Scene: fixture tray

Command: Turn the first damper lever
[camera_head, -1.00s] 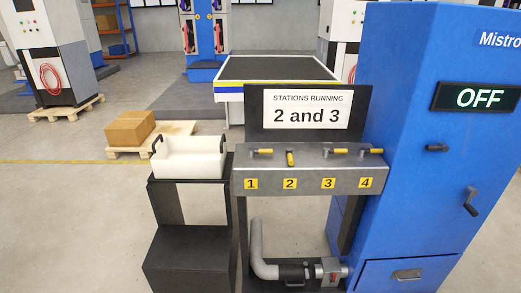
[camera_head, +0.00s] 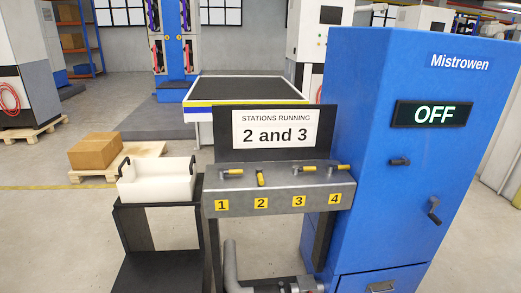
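A grey metal damper box (camera_head: 278,200) stands in the middle, with yellow labels 1 to 4 on its front. The first damper lever (camera_head: 232,173), above label 1, has a yellow handle lying crosswise. The second lever (camera_head: 260,179) points toward me. The third lever (camera_head: 285,171) and the fourth lever (camera_head: 339,168) lie crosswise. A sign (camera_head: 272,130) behind the box reads "STATIONS RUNNING 2 and 3". My gripper is not in view.
A blue Mistrowen cabinet (camera_head: 370,220) with a display (camera_head: 433,114) reading OFF stands right of the box. A white bin (camera_head: 158,186) with black handles sits on a black stand (camera_head: 165,260) to the left. A cardboard box (camera_head: 95,151) lies on a pallet behind. Open floor lies at left.

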